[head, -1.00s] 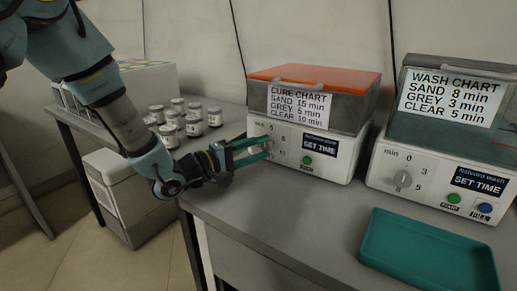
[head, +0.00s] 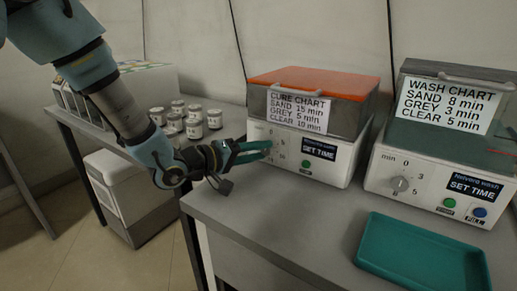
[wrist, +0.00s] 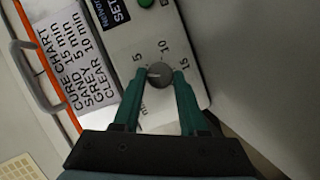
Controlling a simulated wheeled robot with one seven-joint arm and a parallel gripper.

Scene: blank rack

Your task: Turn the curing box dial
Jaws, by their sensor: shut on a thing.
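The curing box (head: 313,146) is a white unit with a dark upper part, orange lid and cure chart: sand 15, grey 5, clear 10 minutes. Its round grey dial (wrist: 158,74) sits between the teal fingers of my gripper (wrist: 160,75), one on each side. The numbers 5, 10 and 15 show around it. A pale mark on the dial seems to point left, a little short of the 5. In the head view my gripper (head: 266,149) reaches the box front from the left and its fingers hide most of the dial.
The wash unit (head: 440,184), with its own dial (head: 400,184), stands to the right. A teal tray (head: 422,257) lies in front of it. Several white jars (head: 194,128) stand on the left bench. A green button (head: 306,164) is right of my fingers.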

